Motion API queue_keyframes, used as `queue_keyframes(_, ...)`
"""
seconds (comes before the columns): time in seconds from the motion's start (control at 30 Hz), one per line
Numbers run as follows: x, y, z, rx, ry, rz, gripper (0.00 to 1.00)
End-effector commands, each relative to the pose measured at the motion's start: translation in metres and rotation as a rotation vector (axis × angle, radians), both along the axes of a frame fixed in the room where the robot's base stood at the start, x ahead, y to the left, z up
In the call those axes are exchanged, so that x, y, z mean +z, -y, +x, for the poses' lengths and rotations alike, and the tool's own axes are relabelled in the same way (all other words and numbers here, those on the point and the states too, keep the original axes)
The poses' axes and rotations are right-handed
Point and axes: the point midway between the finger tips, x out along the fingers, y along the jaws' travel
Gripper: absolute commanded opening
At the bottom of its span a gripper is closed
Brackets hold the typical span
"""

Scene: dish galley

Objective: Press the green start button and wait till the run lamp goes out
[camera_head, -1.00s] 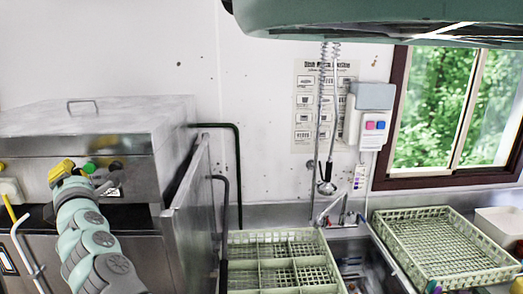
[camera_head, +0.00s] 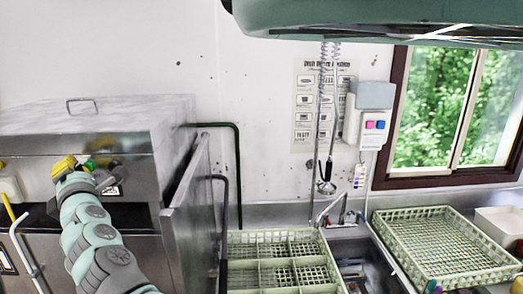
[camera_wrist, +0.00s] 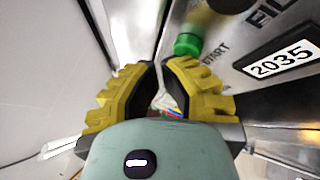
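The green start button (camera_head: 90,163) is on the front panel of the steel dish machine (camera_head: 120,125) at left. In the wrist view the green button (camera_wrist: 188,44) stands out from the panel beside the lettering "START", just beyond and right of my fingertips. My gripper (camera_head: 76,163) has yellow fingers and is close to the button's left in the head view. In the wrist view my gripper (camera_wrist: 158,64) has its tips nearly together, with a narrow gap and nothing held. I cannot tell whether it touches the button. I cannot make out the run lamp for certain.
A steel door panel (camera_head: 187,205) and dark bent pipes stand right of the machine. A divided rack (camera_head: 262,236) and a green crate (camera_head: 440,247) lie by the sink. A wall box (camera_head: 368,122) has pink and blue buttons.

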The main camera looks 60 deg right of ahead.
Motion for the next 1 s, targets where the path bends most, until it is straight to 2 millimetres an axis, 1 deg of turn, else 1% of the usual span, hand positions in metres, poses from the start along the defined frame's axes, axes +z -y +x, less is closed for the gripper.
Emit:
queue_keyframes(0.6, 0.0003, 0.0037, 0.0050, 0.004, 0.001, 0.000, 0.00)
queue_keyframes(1.0, -0.0008, 0.0024, 0.0024, 0.001, 0.000, -0.001, 0.00)
